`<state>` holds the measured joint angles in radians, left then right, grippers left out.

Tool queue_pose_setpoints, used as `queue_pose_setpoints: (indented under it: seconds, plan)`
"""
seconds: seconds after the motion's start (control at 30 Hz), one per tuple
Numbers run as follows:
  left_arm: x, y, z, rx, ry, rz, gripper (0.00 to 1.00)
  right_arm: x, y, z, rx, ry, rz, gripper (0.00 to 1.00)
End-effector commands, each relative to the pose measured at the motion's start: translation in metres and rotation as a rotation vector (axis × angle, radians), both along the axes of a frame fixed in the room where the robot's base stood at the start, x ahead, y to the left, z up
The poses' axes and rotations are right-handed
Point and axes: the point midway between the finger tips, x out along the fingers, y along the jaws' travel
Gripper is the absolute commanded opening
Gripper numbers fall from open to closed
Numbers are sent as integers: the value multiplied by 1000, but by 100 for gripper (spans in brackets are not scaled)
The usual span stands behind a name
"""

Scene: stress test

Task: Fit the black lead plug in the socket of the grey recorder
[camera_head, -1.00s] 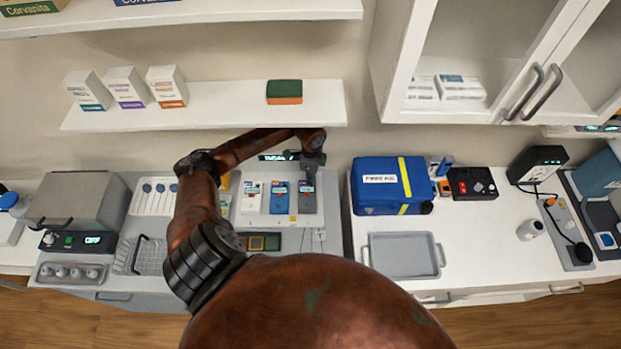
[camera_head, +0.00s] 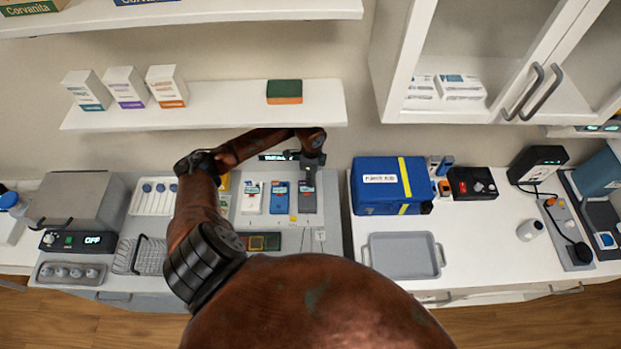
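A grey unit (camera_head: 308,214) stands on the counter left of centre, with white, blue and dark modules on its face and a lit display (camera_head: 275,157) behind them. It may be the grey recorder; its socket cannot be made out. My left gripper (camera_head: 309,171) is over the back right of this unit, pointing down beside the dark module. Its fingers are small and partly hidden, so I cannot tell whether they are open or hold anything. No black lead plug can be made out at the gripper. My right gripper is not in view.
A blue first-aid bag (camera_head: 385,205), a grey tray (camera_head: 402,262) and a black box (camera_head: 472,184) are on the right counter. Farther right, a black cable runs to a power strip (camera_head: 563,222). A wire basket (camera_head: 146,262) is left of my arm. A shelf (camera_head: 220,115) hangs above.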

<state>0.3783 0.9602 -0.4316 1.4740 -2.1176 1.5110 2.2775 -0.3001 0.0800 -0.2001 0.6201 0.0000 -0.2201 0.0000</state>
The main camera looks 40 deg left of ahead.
Motion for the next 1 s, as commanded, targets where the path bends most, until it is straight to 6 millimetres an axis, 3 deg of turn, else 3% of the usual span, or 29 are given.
queue_pose_setpoints:
  seconds: [0.37, 1.0]
  plan:
    - [0, 0, 3, 0, -1, 0, 19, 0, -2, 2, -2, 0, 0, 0]
    - [1, 0, 28, 0, -1, 0, 19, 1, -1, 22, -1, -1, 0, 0]
